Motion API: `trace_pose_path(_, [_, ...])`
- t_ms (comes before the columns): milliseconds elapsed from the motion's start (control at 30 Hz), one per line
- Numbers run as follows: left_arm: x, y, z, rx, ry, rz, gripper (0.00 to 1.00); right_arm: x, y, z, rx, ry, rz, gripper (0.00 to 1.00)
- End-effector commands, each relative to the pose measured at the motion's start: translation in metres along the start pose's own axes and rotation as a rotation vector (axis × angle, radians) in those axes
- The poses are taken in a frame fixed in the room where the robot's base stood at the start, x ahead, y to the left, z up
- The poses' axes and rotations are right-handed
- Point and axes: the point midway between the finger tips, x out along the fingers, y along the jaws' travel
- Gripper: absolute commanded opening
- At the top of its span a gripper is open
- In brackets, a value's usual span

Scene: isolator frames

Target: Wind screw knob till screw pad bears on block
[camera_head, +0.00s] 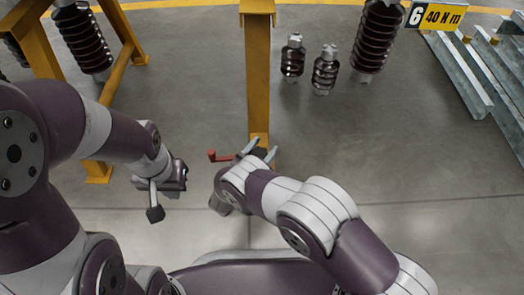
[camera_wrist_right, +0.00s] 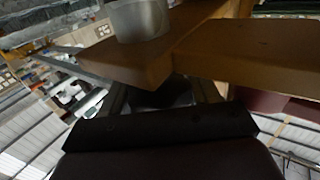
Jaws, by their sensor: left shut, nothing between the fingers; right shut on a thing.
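My right gripper (camera_head: 262,152) is at the foot of the yellow post in the head view, its grey fingers beside the post. It is shut on a dark thing, which seems to be the screw knob; in the right wrist view this shows between the fingers (camera_wrist_right: 165,98), dim and partly hidden. A small red handle (camera_head: 221,156) sticks out just left of this gripper. My left gripper (camera_head: 155,213) is shut and empty, well left of the post. I cannot make out the screw pad or the block; my right wrist covers part of that spot.
The yellow post (camera_head: 258,80) stands in the middle. A yellow frame (camera_head: 113,85) is at the left. Several dark ribbed insulators, one of them a tall one (camera_head: 377,35), stand behind. Steel rails (camera_head: 460,75) lie at the right. In the wrist view a yellow-brown beam (camera_wrist_right: 245,50) and grey cylinder (camera_wrist_right: 138,20) are close.

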Motion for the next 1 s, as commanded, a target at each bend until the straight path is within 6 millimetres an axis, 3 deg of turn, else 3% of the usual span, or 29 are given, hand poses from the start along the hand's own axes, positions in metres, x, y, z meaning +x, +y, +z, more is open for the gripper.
trace_pose_path(600, [0.0041, 0.0, 0.0004, 0.0, 0.0, 0.0, 0.0, 0.0004, 0.0008, 0.0002, -0.001, 0.0, 0.037, 0.3])
trace_pose_path(633, [0.0041, 0.0, 0.0004, 0.0, 0.0, 0.0, 0.0, 0.0004, 0.0008, 0.0001, -0.001, 0.0, 0.037, 0.7])
trace_pose_path(667, [0.0041, 0.0, 0.0004, 0.0, 0.0, 0.0, 0.0, 0.0004, 0.0008, 0.0001, -0.001, 0.0, 0.037, 0.8])
trace_pose_path(1000, [0.0038, 0.0, 0.0004, 0.0, 0.0, 0.0, 0.0, 0.0016, 0.0014, -0.0003, 0.0, 0.0, 0.037, 0.81])
